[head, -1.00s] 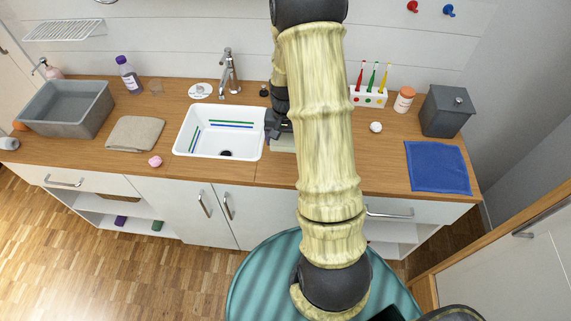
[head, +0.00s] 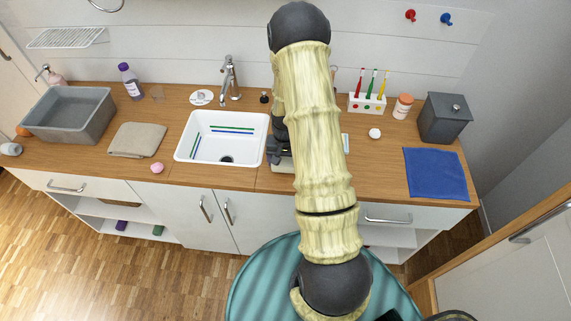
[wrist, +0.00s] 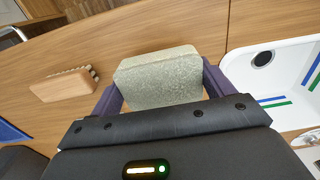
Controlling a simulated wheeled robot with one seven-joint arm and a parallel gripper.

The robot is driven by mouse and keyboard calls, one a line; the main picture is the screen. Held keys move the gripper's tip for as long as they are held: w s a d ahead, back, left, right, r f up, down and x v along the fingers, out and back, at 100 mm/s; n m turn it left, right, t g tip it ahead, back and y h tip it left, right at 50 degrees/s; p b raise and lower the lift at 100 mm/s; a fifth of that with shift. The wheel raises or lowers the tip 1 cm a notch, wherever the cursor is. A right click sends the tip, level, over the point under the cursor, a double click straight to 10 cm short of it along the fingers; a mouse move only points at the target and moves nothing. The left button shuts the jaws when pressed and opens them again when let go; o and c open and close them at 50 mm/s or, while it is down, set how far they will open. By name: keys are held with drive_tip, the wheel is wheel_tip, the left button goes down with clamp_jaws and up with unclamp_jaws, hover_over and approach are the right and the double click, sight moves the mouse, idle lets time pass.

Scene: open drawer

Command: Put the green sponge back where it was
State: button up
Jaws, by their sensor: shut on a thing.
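The green sponge (wrist: 160,84) is a pale grey-green speckled block in the wrist view. My gripper (wrist: 162,72) is shut on it, with one dark finger against each side. In the head view my gripper (head: 280,152) is over the counter just right of the white sink (head: 181,153), mostly hidden behind my arm. A pale bit of the sponge (head: 284,163) shows under it. I cannot tell whether the sponge touches the counter.
A wooden brush (wrist: 62,86) lies on the counter (wrist: 40,130) beside the sponge. A blue cloth (head: 436,174), toothbrush holder (head: 366,104) and grey bin (head: 444,120) stand to the right. A green block (head: 158,230) and purple block (head: 121,225) lie on the low shelf.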

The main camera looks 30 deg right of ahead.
sight(285, 160)
drive_tip(key=shift+f, duration=1.2)
drive_tip(key=shift+f, duration=0.2)
drive_tip(key=o, duration=1)
drive_tip(key=shift+r, duration=0.1)
drive_tip(key=shift+c, duration=0.2)
drive_tip(key=shift+r+b, duration=1.2)
drive_tip(key=shift+r, duration=4.95)
drive_tip(key=s+a+r+n+t, duration=0.2)
drive_tip(key=s+a+r+n, duration=0.4)
drive_tip(key=s+a+r, duration=0.4)
drive_tip(key=s+a, duration=0.2)
drive_tip(key=a, duration=0.1)
drive_tip(key=shift+a+r+n+t, duration=0.2)
drive_tip(key=shift+r+n+t, duration=0.1)
drive_tip(key=shift+r+n, duration=0.1)
